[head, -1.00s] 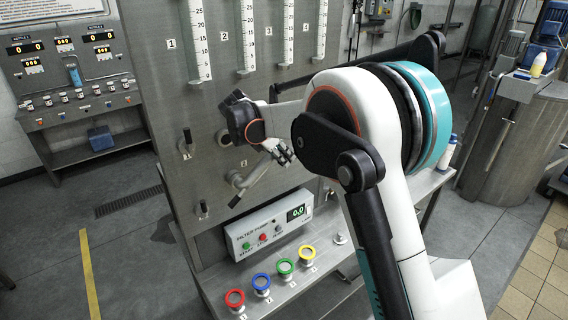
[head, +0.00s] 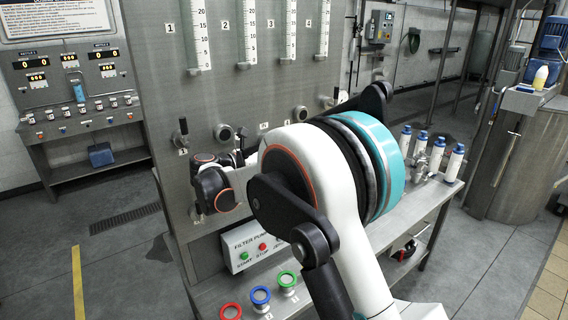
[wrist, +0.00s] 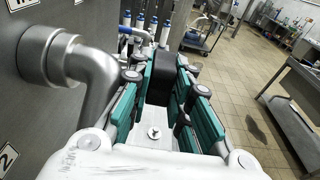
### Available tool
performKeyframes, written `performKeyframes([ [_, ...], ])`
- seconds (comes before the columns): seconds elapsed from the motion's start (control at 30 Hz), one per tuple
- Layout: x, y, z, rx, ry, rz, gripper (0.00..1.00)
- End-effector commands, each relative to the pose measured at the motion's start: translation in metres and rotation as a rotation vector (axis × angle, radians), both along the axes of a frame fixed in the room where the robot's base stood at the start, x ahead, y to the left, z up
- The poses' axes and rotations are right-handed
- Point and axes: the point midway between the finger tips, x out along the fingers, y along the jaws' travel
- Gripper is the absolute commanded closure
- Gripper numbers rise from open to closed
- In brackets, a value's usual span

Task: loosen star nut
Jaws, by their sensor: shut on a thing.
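In the wrist view my gripper (wrist: 166,82) reaches away from the camera, its teal-padded fingers on both sides of a dark, block-like thing (wrist: 163,62). The fingers are shut on it. Its outline is mostly covered, so I cannot tell whether it is the star nut. No star nut shows clearly elsewhere. In the head view my arm hides the gripper and what it holds, close to the grey panel (head: 158,82).
A thick metal pipe elbow (wrist: 88,66) comes out of the panel close to the left of my gripper. White bottles with blue caps (head: 421,143) stand on the bench. A control box (head: 240,257) and coloured ring buttons (head: 261,295) lie below. Open floor (wrist: 245,100) is at right.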

Motion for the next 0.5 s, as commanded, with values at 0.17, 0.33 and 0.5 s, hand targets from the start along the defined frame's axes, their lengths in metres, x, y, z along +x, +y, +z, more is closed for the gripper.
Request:
performKeyframes([
  [0.17, 0.0001, 0.0009, -0.0027, -0.040, -0.027, 0.001, 1.00],
  [0.33, 0.0001, 0.0008, -0.0021, -0.055, -0.037, 0.001, 1.00],
  [0.5, 0.0000, 0.0007, -0.0017, -0.056, -0.038, 0.001, 1.00],
])
